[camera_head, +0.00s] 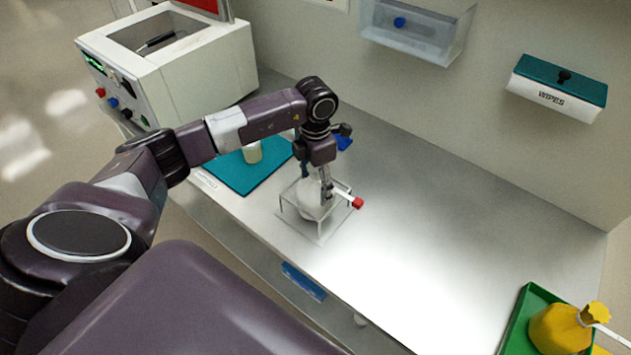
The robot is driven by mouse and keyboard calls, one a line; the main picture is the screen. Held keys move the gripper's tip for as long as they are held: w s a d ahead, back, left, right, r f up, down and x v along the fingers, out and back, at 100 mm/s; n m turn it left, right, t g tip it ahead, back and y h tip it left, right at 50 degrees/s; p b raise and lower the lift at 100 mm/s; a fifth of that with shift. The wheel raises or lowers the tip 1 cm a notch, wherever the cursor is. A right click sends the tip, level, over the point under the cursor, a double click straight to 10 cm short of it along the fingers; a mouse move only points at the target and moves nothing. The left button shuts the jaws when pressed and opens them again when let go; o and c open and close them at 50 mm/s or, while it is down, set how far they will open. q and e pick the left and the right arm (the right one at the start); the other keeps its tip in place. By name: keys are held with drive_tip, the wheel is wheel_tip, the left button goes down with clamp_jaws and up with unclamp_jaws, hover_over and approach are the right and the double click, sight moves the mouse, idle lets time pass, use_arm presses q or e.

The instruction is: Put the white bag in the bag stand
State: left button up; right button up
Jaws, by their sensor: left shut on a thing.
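The white bag (309,193) is inside the bag stand (314,240), a clear frame with thin posts on a flat base on the metal bench. My left gripper (326,192) points down over the stand and is shut at the top of the bag. A white stick-like piece with a red end (357,202) sticks out to the right beside the fingers. The fingers and the stand's posts partly hide the bag, so I cannot tell whether it rests on the base. My right gripper is not in view.
A teal mat (232,177) with a pale cup-like container (252,152) lies left of the stand, by a white machine (205,72). A green tray (520,323) with a yellow bag (556,331) is at the lower right. The bench between is clear.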

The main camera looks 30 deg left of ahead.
use_arm(q)
drive_tip(key=o, duration=2)
drive_tip(key=shift+c, duration=0.2)
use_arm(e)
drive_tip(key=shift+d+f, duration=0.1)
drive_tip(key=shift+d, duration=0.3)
use_arm(q)
drive_tip(key=shift+r, duration=0.2)
drive_tip(key=shift+r+b, duration=0.3)
drive_tip(key=shift+r, duration=0.1)
wheel_tip(320, 180, up, 10)
drive_tip(key=shift+f+b, duration=0.2)
drive_tip(key=shift+b, duration=1.05)
drive_tip(key=shift+r, duration=0.7)
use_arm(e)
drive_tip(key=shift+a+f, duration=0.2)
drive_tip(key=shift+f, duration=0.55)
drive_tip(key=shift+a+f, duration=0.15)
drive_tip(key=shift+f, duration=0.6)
